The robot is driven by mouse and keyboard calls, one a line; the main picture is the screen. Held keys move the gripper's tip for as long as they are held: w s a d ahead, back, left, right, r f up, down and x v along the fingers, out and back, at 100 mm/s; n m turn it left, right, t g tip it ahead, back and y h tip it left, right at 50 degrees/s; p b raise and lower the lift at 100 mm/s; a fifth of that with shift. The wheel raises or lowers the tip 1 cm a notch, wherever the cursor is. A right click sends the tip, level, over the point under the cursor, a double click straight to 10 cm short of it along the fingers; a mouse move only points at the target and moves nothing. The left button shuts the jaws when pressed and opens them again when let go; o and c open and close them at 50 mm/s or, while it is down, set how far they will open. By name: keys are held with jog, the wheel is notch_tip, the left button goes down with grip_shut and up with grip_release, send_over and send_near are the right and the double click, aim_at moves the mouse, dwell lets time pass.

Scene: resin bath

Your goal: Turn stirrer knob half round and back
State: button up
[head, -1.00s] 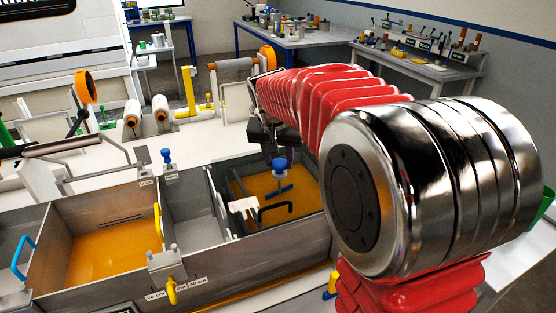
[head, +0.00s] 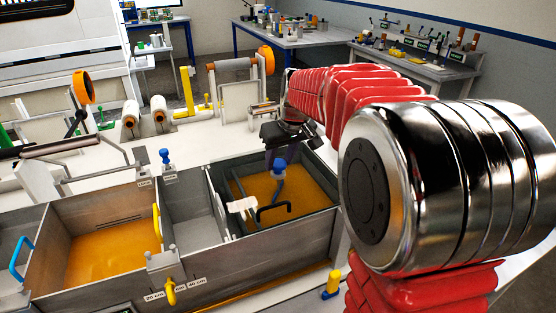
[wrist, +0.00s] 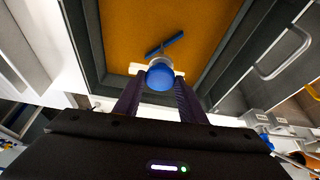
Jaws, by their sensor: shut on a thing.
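The stirrer knob (head: 279,166) is blue and stands upright over the right-hand bath (head: 318,193) of orange resin. Its blue paddle bar (head: 278,190) shows below it, pointing roughly front to back in the head view. My gripper (head: 279,158) comes down from above and is shut on the knob. In the wrist view the round knob top (wrist: 160,77) sits between the two dark fingers, and the paddle bar (wrist: 165,45) lies slanted beyond it. The fingertips are partly hidden in the head view.
A black handle (head: 273,212) and a white piece (head: 242,205) are at the bath's near-left edge. A second blue knob (head: 164,156) stands on the back rim. Another orange bath (head: 112,248) with a yellow handle (head: 157,222) lies left. Rollers (head: 231,66) stand behind.

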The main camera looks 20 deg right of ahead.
jog(key=n, duration=0.2)
jog(key=n+y, duration=0.1)
jog(key=n, duration=0.1)
jog(key=n+y, duration=0.1)
jog(key=n, duration=0.1)
jog(key=shift+w+d+g, duration=0.15)
jog(key=shift+d+g, duration=0.1)
jog(key=shift+g, duration=0.15)
jog(key=n+g+y, duration=0.1)
jog(key=n, duration=0.3)
jog(key=shift+w+d, duration=0.1)
jog(key=n+g+y, duration=0.1)
jog(key=n, duration=0.2)
jog(key=shift+w+n, duration=0.15)
jog(key=shift+n, duration=0.15)
jog(key=n+g, duration=0.1)
jog(key=n, duration=0.2)
jog(key=n+g, duration=0.1)
jog(key=n, duration=0.2)
jog(key=shift+w+g, duration=0.2)
jog(key=shift+g, duration=0.2)
jog(key=n+g, duration=0.1)
jog(key=n, duration=0.2)
jog(key=n+g+h, duration=0.1)
jog(key=n, duration=0.2)
jog(key=shift+w, duration=0.15)
jog(key=o, duration=1)
